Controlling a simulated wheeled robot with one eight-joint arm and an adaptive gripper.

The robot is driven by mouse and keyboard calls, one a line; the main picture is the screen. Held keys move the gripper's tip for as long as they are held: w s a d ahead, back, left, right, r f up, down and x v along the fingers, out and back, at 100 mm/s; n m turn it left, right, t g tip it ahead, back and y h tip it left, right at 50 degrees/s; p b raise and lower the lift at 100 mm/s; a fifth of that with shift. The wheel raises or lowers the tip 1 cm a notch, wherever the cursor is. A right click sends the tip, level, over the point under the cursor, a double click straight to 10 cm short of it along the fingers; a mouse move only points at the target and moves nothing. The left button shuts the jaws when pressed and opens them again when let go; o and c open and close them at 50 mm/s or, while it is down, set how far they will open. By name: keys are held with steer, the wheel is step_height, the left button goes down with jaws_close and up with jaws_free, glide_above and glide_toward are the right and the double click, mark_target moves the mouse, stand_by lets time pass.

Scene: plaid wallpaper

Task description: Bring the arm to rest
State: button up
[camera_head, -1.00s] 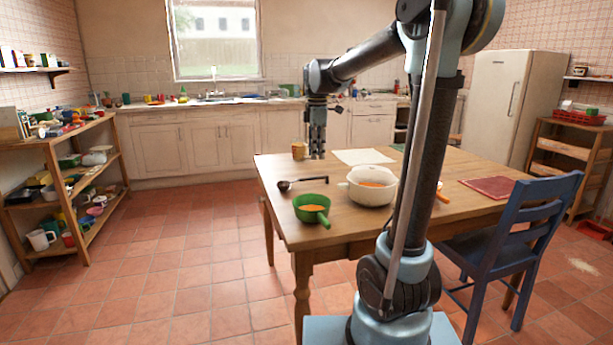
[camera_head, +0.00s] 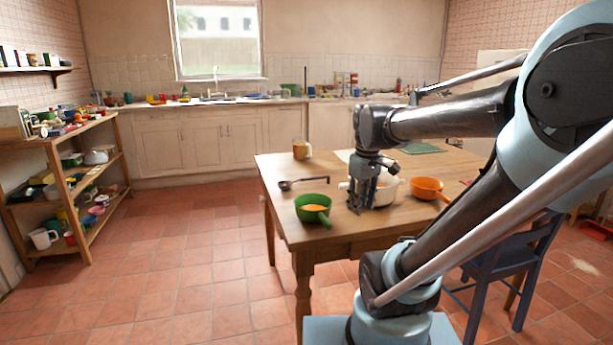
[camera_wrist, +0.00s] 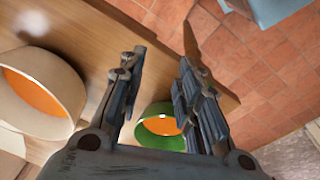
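My gripper (camera_head: 362,208) hangs pointing down over the near part of the wooden table (camera_head: 270,172), in front of the white pot (camera_head: 385,193), and hides part of it. In the wrist view my gripper's fingers (camera_wrist: 160,62) are apart with nothing between their tips. The green pan (camera_head: 312,213) with orange contents stands left of my gripper near the table's edge. It also shows low between the fingers in the wrist view (camera_wrist: 170,143). The white pot, with orange inside, is at the left of the wrist view (camera_wrist: 62,75).
A blue chair (camera_head: 492,255) stands at the right, partly behind my arm. Shelves (camera_head: 85,192) line the left wall. The tiled floor at left is clear.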

steer(key=s+d+f+m, duration=0.3)
steer(key=s+f+m, duration=0.4)
steer(key=s+f, duration=0.2)
steer(key=shift+s+f+t, duration=0.35)
steer(key=shift+f+t, duration=0.05)
steer(key=shift+f, duration=0.45)
steer(key=shift+d, duration=0.1)
steer(key=shift+w+f, duration=0.2)
steer(key=shift+w, duration=0.25)
